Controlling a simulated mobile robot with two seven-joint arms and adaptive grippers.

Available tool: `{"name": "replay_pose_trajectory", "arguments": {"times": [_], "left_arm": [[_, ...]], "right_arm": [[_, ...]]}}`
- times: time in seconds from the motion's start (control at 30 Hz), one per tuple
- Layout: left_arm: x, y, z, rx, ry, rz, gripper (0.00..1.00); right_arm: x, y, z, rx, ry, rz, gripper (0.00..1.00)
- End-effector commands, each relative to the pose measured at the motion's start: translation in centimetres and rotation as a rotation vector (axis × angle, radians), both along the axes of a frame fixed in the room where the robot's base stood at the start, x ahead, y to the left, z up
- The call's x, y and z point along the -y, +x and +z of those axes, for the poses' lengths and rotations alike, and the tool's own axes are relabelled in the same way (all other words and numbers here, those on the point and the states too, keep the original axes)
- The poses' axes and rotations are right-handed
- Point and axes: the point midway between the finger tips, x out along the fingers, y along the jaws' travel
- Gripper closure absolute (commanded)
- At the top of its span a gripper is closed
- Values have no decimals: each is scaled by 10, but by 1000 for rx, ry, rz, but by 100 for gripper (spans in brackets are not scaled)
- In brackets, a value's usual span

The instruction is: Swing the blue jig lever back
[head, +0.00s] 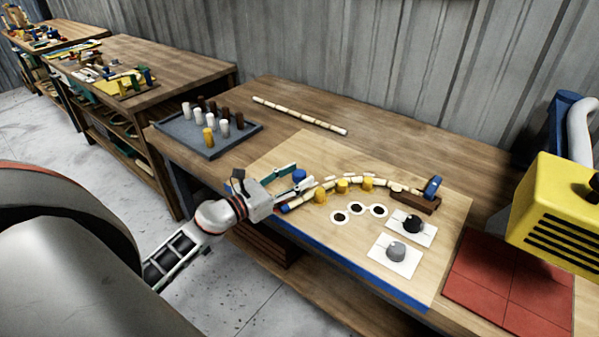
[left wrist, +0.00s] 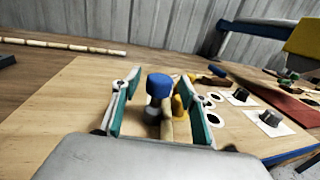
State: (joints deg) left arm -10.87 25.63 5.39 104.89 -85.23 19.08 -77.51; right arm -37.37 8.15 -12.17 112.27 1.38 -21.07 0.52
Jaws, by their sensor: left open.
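My left gripper (head: 304,177) is open at the left end of the jig board (head: 300,148), its green-padded fingers on either side of a blue-capped post (head: 299,175). In the left wrist view the blue cap (left wrist: 158,84) stands upright between the open fingers, with a gap on both sides. A pale rattan piece (head: 381,183) runs in a curve along several yellow pegs (head: 342,186), and a short part of it shows in front of the post. A blue clamp-like part (head: 432,186) stands on a brown block (head: 415,201) at the curve's right end. I cannot tell which blue part is the lever.
A grey tray (head: 170,128) of several pegs lies at the back left. A straight rattan pole (head: 300,115) lies behind the board. Black and grey knobs (head: 397,251) sit on white cards at the front right. A yellow machine (head: 556,210) and red mat (head: 510,285) are far right.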

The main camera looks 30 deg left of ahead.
Motion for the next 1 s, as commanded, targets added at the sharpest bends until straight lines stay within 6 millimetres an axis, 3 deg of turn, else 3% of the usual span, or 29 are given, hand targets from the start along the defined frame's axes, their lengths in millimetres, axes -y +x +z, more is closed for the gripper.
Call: {"name": "replay_pose_trajectory", "arguments": {"times": [0.17, 0.43, 0.47, 0.6, 0.63, 1.0], "left_arm": [[4, 11, 0, -1, -1, 0, 57], [4, 13, -1, -1, -1, 0, 57], [4, 13, -1, -1, -1, 0, 59], [4, 12, 0, -1, -1, 0, 96], [4, 12, 0, -1, -1, 0, 100], [4, 17, -2, 0, 1, -27, 100]], "right_arm": [[1, 2, 5, 3, 0, -1, 56], [0, 3, 5, 5, 2, -4, 56], [0, 3, 5, 5, 2, -4, 56], [0, 3, 4, 4, 2, -4, 56], [0, 3, 4, 4, 2, -5, 56], [0, 2, -7, 3, 3, -4, 56]]}}
